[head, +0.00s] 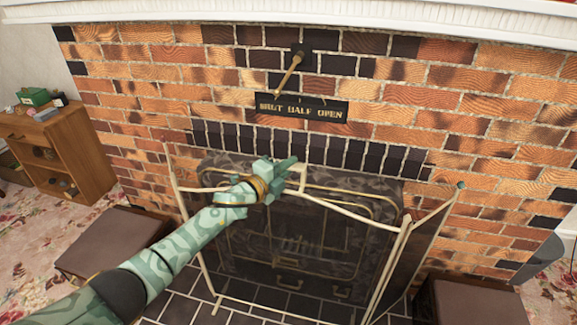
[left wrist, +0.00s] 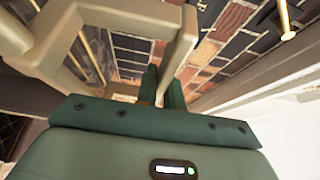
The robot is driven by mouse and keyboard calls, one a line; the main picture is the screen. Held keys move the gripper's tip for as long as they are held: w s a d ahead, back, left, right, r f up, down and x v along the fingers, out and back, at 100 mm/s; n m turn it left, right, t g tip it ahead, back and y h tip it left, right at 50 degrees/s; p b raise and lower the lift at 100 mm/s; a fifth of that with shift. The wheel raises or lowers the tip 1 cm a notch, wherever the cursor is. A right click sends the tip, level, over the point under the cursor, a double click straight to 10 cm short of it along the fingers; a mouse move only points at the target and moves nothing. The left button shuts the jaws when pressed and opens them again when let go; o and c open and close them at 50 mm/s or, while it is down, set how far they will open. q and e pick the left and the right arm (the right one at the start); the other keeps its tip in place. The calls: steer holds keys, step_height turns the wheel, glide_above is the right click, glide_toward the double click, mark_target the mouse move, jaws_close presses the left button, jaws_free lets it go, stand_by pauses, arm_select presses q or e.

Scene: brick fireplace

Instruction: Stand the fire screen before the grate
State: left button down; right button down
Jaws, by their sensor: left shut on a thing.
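The fire screen (head: 398,252) has a pale brass frame, see-through dark mesh and side panels angled out to left and right. It stands upright in front of the dark patterned grate (head: 350,182), which shows through the mesh. My left gripper (head: 291,172) is at the top middle of the screen, shut on its handle. In the left wrist view the pale handle (left wrist: 182,50) passes at the green fingers (left wrist: 170,88). I cannot tell whether the screen's feet touch the hearth tiles. My right gripper is not in view.
Dark hearth tiles (head: 183,308) lie under the screen. Brown padded seats stand at left (head: 115,240) and right (head: 470,303). A wooden shelf unit (head: 75,150) is at far left. A lever (head: 289,73) and a sign (head: 302,107) are on the brick wall above.

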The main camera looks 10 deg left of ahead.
arm_select(q)
steer(key=shift+r, duration=0.35)
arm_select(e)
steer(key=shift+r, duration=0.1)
arm_select(q)
steer(key=c, duration=1.5)
jaws_free()
steer(key=o, duration=0.4)
steer(key=shift+s+f, duration=0.1)
steer(key=shift+f, duration=0.3)
steer(key=shift+s+r, duration=0.1)
steer(key=shift+r, duration=0.05)
steer(key=shift+p+v, duration=2.85)
steer(key=shift+v, duration=2.55)
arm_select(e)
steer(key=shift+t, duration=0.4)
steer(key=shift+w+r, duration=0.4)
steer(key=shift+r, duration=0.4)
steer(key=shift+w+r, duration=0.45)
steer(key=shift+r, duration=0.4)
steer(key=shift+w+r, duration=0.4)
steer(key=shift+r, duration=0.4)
